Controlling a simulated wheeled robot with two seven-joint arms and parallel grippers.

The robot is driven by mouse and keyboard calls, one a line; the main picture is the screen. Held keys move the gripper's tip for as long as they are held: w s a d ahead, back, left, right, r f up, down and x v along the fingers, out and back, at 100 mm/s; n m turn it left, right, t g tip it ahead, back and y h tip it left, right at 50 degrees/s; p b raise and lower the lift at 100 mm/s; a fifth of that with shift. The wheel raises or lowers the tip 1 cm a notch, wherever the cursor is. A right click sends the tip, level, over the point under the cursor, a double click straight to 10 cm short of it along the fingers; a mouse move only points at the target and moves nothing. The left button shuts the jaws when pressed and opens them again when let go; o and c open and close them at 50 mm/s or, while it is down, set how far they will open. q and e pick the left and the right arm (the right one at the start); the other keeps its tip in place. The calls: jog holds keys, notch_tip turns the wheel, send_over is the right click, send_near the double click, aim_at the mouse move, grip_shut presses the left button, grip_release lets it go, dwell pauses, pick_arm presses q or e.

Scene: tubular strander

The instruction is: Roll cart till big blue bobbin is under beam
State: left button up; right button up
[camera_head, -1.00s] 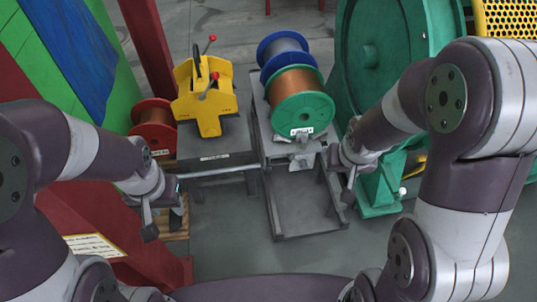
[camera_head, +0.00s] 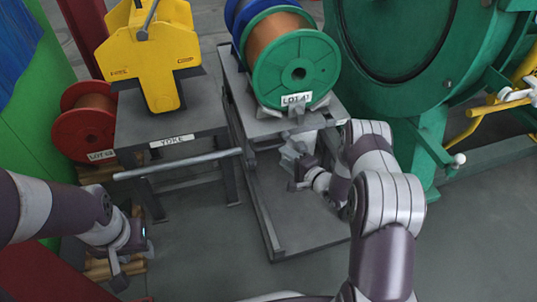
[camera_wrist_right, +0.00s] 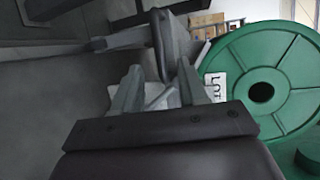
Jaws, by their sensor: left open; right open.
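The blue bobbin (camera_head: 237,14) stands behind a green-flanged copper bobbin (camera_head: 296,72) on the grey cart (camera_head: 315,215); the top edge cuts it off. The green bobbin also shows at the right of the right wrist view (camera_wrist_right: 285,75). My right gripper (camera_head: 297,180) is open just below and in front of the green bobbin, at the cart's near end. In the wrist view its fingers (camera_wrist_right: 158,90) stand apart near grey metal parts; contact is unclear. My left gripper (camera_head: 125,272) is open and empty at lower left, left of the cart. The beam cannot be made out.
A yellow yoke (camera_head: 150,55) sits on a grey stand (camera_head: 190,122) left of the cart, with a horizontal bar (camera_head: 180,166) in front. A red bobbin (camera_head: 85,122) stands at left. The large green machine (camera_head: 400,50) is close on the right. Floor shows in front of the cart.

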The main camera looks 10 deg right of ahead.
aim_at(270, 147)
jog(key=b+x, duration=0.4)
jog(key=x, duration=0.4)
jog(key=shift+w+a+f, duration=0.15)
jog(key=shift+w, duration=0.15)
grip_shut()
